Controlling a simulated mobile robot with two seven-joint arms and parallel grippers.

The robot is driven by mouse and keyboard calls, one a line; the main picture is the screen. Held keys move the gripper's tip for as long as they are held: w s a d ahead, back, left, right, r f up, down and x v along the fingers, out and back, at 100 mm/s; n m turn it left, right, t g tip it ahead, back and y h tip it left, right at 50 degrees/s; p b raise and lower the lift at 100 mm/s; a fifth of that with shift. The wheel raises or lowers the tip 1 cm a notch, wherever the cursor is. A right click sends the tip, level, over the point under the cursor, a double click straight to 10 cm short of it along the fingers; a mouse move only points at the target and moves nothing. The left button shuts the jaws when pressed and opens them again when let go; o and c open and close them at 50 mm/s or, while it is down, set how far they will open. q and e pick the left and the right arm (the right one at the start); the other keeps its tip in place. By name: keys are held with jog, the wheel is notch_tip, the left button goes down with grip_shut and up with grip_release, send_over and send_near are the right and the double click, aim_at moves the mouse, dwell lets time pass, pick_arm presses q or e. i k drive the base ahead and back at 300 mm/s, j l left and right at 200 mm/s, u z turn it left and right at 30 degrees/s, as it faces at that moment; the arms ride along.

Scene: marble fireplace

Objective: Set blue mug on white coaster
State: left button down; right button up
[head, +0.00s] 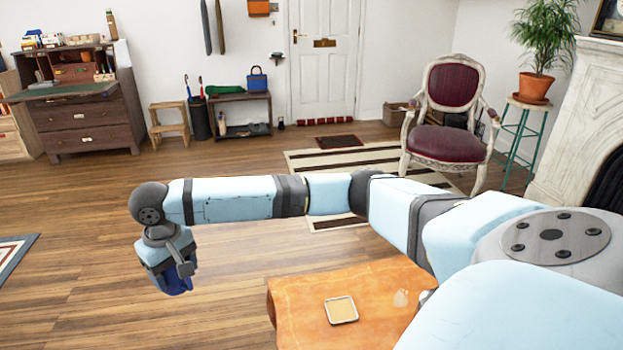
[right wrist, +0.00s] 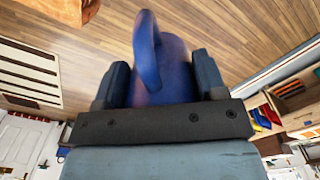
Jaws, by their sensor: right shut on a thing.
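My right gripper (head: 172,272) is at the left of the head view, pointing down over the wooden floor. It is shut on the blue mug (head: 180,284), mostly hidden by the gripper there. In the right wrist view the mug (right wrist: 176,72) sits between the two fingers (right wrist: 160,80), its handle towards the camera. A square coaster (head: 341,310) with a pale rim and tan middle lies on the orange-brown table (head: 300,320). The gripper and mug are left of the table, apart from the coaster. My left gripper is not in view.
A small pale, unclear item (head: 401,298) is on the table, right of the coaster. My right arm crosses above the table. A red chair (head: 450,145), a plant stand (head: 515,135) and a striped rug (head: 300,158) are farther back. Floor left of the table is clear.

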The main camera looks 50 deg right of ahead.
aim_at(336, 312)
jog(key=i+j+u, duration=0.3)
jog(key=i+j, duration=0.4)
jog(key=i+j+z, duration=0.1)
jog(key=i+z, duration=0.3)
jog(key=i, duration=0.15)
jog(key=i+j+z, duration=0.35)
jog(key=i, duration=0.2)
jog(key=i+l+z, duration=0.1)
jog(key=i+z, duration=0.15)
jog(key=z, duration=0.2)
jog(key=i+z, duration=0.2)
jog(key=z, duration=0.2)
jog(key=i+z, duration=0.25)
jog(key=z, duration=0.2)
jog(key=i+l+z, duration=0.2)
jog(key=z, duration=0.25)
jog(key=i+l+z, duration=0.1)
jog(key=z, duration=0.35)
jog(key=i+z, duration=0.45)
jog(key=k, duration=0.1)
